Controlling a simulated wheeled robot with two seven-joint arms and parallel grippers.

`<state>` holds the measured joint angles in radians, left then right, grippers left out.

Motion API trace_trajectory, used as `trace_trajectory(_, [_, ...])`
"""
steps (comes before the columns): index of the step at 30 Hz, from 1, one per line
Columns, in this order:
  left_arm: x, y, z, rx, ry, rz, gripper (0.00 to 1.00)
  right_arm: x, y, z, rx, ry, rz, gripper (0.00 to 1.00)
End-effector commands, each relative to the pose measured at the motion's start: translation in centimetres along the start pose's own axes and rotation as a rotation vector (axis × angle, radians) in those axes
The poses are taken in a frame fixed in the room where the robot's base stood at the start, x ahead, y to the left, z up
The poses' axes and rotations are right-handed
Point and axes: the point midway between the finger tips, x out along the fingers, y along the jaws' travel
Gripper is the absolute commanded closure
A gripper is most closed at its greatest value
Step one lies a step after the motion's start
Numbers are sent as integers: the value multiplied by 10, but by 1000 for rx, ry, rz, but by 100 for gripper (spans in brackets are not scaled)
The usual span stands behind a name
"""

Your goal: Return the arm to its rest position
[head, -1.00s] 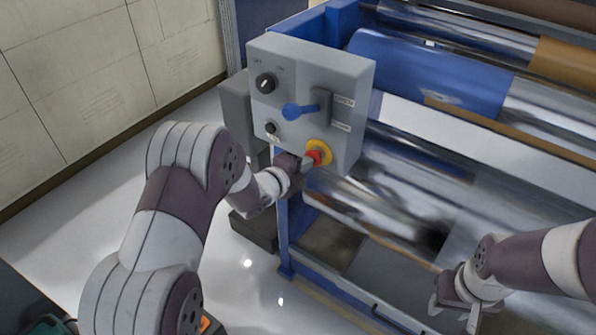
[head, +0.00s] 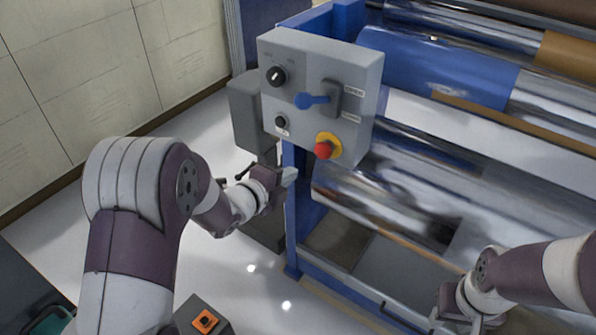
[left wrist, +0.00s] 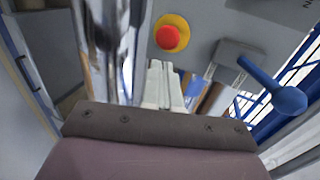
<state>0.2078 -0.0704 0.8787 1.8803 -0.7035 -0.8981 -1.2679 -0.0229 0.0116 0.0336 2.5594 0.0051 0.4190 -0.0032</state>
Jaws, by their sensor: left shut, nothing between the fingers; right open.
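My left gripper (head: 289,177) is shut and empty. In the head view it is below and left of the red emergency button (head: 323,150), apart from it, beside the lower edge of the grey control panel (head: 364,75). In the left wrist view the gripper's closed fingers (left wrist: 163,88) point toward the panel, with the red button (left wrist: 168,37) on its yellow ring beyond them. My right gripper (head: 455,322) is at the bottom right of the head view, partly cut off by the frame edge, near the machine's lower frame.
The panel has a blue lever (head: 312,100) and black knobs (head: 276,76). The film machine has a blue roller (head: 435,65) and a shiny roller (head: 375,195). Clear floor (head: 235,270) lies left of the machine. An orange-marked box (head: 205,321) is at the bottom.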

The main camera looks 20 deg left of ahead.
Motion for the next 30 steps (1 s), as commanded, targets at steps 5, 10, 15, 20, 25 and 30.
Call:
trace_trajectory(5, [-15, 0, 0, 0, -1, -1, 100, 2, 0, 0, 0, 0, 0, 57])
trace_trajectory(10, [-17, 0, 0, 0, 1, 0, 100, 2, 0, 0, 0, 0, 0, 57])
trace_trajectory(15, [-17, 0, 0, 0, 1, 0, 100, 2, 0, 0, 0, 0, 0, 57])
trace_trajectory(20, [-17, 0, 0, -2, 1, 0, 100, 2, 0, 0, 0, 0, 0, 57])
trace_trajectory(25, [-28, 46, 19, -359, -149, 193, 100, 2, 0, 0, 0, 0, 0, 57])
trace_trajectory(30, [-117, 121, 14, -1233, -766, 548, 100, 1, 0, 0, 0, 0, 0, 57])
